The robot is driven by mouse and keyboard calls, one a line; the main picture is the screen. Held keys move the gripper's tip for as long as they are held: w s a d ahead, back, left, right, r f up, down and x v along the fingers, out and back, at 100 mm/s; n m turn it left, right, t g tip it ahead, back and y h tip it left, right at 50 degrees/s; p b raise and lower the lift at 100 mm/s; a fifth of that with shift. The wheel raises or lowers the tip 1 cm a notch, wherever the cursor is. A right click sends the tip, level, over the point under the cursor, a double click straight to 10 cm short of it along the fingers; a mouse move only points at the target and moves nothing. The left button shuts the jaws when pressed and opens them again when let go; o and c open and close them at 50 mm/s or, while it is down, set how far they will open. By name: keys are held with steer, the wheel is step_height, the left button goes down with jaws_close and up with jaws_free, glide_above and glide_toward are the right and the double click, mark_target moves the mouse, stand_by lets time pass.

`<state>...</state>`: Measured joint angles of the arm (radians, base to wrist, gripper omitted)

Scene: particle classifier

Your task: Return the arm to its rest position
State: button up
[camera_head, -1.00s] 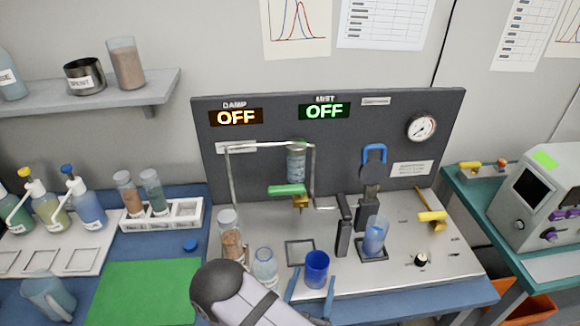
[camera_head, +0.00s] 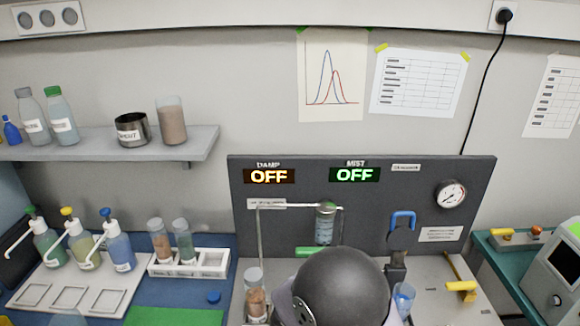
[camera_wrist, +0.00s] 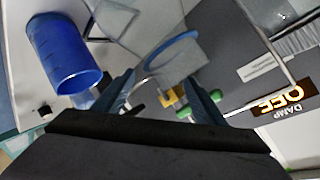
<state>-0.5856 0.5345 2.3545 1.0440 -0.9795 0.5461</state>
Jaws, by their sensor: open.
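My gripper (camera_wrist: 158,97) is open in the wrist view, its two blue fingers apart with nothing held between them. A blue cup (camera_wrist: 68,52) is beyond the left finger, apart from it. A clear vessel with a blue rim (camera_wrist: 175,58) shows beyond the gap between the fingers; I cannot tell its distance.
The dark panel (camera_head: 290,225) stands behind the bench, with DAMP and MIST both reading OFF. A brown-filled tube (camera_head: 255,303) stands left of my arm, and a blue-tinted vessel (camera_head: 404,298) right of it. A white rack (camera_head: 205,262) and pump bottles are farther left.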

steer(key=w+a+r+n+g+y+p, duration=0.1)
steer(key=a+r+n+g+y+p, duration=0.2)
steer(key=r+n+y, duration=0.55)
steer(key=s+d+f+n+g+h+b, duration=0.1)
steer(key=s+d+f+g+b, duration=0.1)
steer(key=s, duration=0.6)
steer(key=s+d+f+n+g+h+b, duration=0.2)
steer(key=s+d+f+g+b, duration=0.1)
steer(key=s+d+f, duration=0.3)
steer(key=s+d+f+n+g+h+b, duration=0.1)
steer(key=s+d+f+g+b, duration=0.1)
steer(key=s, duration=0.8)
step_height(320, 180, down, 2)
steer(key=shift+s+d+f+g, duration=0.15)
steer(key=shift+s+d+g, duration=0.2)
steer(key=shift+d+g, duration=0.65)
steer(key=shift+a, duration=0.15)
steer(key=shift+c, duration=0.6)
